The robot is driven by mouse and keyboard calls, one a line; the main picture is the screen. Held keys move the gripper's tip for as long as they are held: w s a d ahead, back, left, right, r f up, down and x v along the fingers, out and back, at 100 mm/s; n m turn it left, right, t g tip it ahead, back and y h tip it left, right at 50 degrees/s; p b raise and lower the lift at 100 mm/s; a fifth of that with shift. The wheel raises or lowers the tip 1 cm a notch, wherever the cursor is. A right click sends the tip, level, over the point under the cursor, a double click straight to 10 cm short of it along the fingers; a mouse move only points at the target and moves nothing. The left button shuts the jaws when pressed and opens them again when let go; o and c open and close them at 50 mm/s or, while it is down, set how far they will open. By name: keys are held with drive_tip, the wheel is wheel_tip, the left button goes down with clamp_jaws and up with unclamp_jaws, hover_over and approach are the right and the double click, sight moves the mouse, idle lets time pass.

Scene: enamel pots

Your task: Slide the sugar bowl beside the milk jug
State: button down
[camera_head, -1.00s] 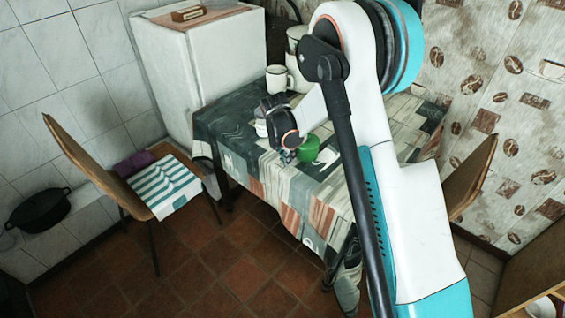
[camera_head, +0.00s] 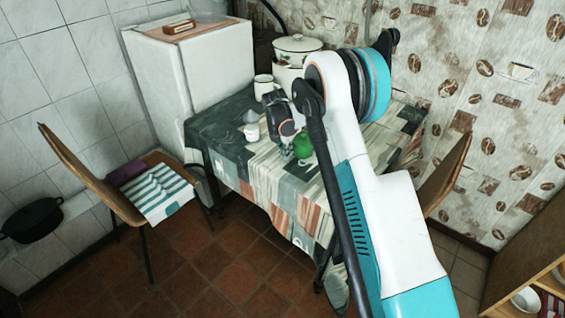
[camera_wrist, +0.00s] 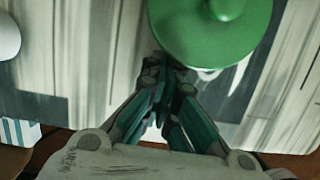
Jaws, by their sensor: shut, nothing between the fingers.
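A green lidded pot (camera_head: 303,147), which I take for the sugar bowl, stands on the table. Its round lid (camera_wrist: 200,40) and knob fill the top of the wrist view. My gripper (camera_head: 287,152) is low at the pot's left side in the head view. In the wrist view its fingers (camera_wrist: 165,68) are together and empty, right at the lid's near edge; whether they touch cannot be told. A white mug (camera_head: 263,86), possibly the milk jug, stands toward the back. A small white pot with a grey cone-shaped top (camera_head: 251,126) stands left of my gripper.
A large white lidded pot (camera_head: 297,45) stands at the back of the table. The patterned tablecloth (camera_head: 220,140) is clear at the left front. Chairs stand left (camera_head: 85,180) and right (camera_head: 447,175). A white rounded thing (camera_wrist: 8,37) shows at the wrist view's left edge.

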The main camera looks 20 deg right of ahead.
sight(299, 136)
drive_tip(key=w+d, duration=0.2)
drive_tip(key=d, duration=0.1)
drive_tip(key=w+d, duration=0.3)
drive_tip(key=d, duration=0.1)
drive_tip(key=w+d+p, duration=0.1)
drive_tip(key=w+d, duration=0.1)
drive_tip(key=d, duration=0.1)
drive_tip(key=shift+w+d+f, duration=0.1)
drive_tip(key=shift+w+d, duration=0.05)
drive_tip(key=shift+d, duration=0.05)
drive_tip(key=shift+s+a, duration=0.2)
drive_tip(key=shift+a, duration=0.25)
drive_tip(key=a, duration=0.1)
drive_tip(key=s+a, duration=0.1)
drive_tip(key=shift+s+a, duration=0.3)
drive_tip(key=p+v, duration=0.3)
drive_tip(key=v, duration=0.7)
drive_tip(key=shift+s, duration=0.15)
